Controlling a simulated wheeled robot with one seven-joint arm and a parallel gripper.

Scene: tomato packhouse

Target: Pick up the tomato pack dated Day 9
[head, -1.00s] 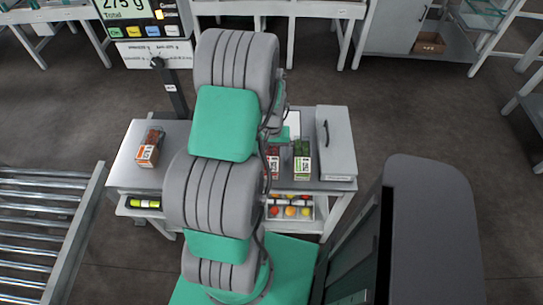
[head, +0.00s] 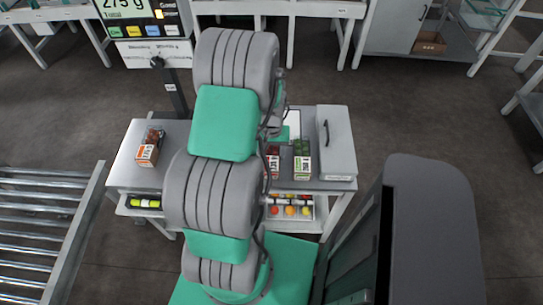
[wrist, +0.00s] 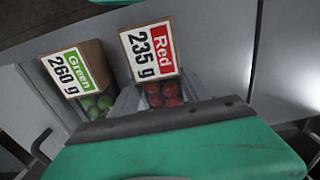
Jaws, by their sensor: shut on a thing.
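In the head view the red pack (head: 273,163) is partly hidden behind my arm, and my gripper is hidden there. A pack with a "Green 260 g" label (wrist: 72,70) stands just left of it; it also shows in the head view (head: 302,160). A third pack with an orange label (head: 147,152) stands at the bench's left. I can read no day date on any pack.
The packs are on a grey bench (head: 122,172). A grey box with a handle (head: 337,145) lies at its right end. A drawer below holds coloured round things (head: 290,211). A scale display (head: 130,15) stands behind, and a roller conveyor (head: 40,230) is at the left.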

